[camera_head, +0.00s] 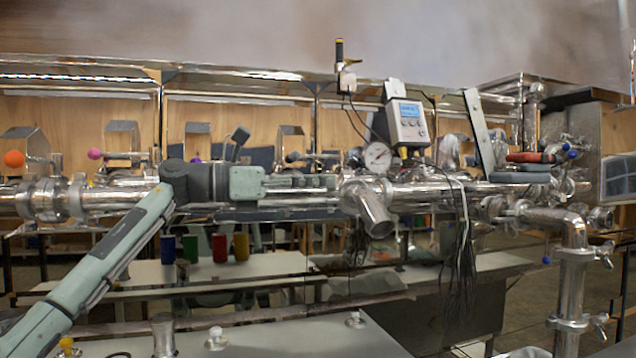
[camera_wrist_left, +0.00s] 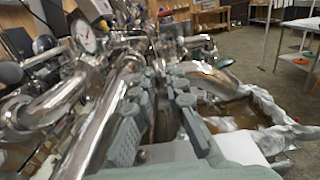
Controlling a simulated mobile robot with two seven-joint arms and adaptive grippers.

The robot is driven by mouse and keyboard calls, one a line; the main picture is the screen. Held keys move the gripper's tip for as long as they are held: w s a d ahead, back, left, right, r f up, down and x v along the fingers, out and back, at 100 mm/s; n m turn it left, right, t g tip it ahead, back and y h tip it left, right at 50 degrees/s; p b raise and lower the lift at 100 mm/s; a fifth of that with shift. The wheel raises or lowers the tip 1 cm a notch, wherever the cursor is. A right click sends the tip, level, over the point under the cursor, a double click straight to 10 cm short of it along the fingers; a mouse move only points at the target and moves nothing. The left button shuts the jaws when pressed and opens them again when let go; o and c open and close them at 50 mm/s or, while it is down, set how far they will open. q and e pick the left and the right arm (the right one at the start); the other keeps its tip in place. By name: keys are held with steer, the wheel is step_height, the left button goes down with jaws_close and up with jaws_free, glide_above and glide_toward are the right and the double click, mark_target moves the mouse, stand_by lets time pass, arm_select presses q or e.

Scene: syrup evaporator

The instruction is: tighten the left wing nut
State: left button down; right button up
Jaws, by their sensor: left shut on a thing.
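My left arm comes in from the left, and its gripper (camera_head: 325,183) reaches right along the long steel pipe (camera_head: 420,193), just left of the angled open pipe stub (camera_head: 370,208). In the left wrist view the two grey fingers (camera_wrist_left: 160,78) point away from me with a narrow gap between them, shut on the left wing nut beside the steel pipework. The wing nut itself is hidden between the fingers, and its turn cannot be read. My right gripper is in neither view.
A round gauge (camera_head: 378,157) and a digital meter box (camera_head: 408,123) stand above the pipe, with dark cables (camera_head: 462,240) hanging down. Other wing nuts (camera_head: 603,253) sit on clamps of the vertical pipe at right. Coloured cylinders (camera_head: 241,246) stand on a bench behind.

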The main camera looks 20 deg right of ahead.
arm_select(q)
steer(key=shift+s+d+f+g, duration=0.1)
steer(key=shift+s+d+g, duration=0.15)
steer(key=shift+s+g, duration=0.1)
steer(key=c, duration=1.3)
jaws_free()
steer(key=shift+s+a, duration=0.1)
steer(key=shift+s, duration=0.05)
steer(key=shift+w+a, duration=0.1)
steer(key=shift+w, duration=0.1)
steer(key=shift+a, duration=0.5)
steer(key=a, duration=1.1)
steer(key=shift+s, duration=0.15)
steer(key=shift+c, duration=0.5)
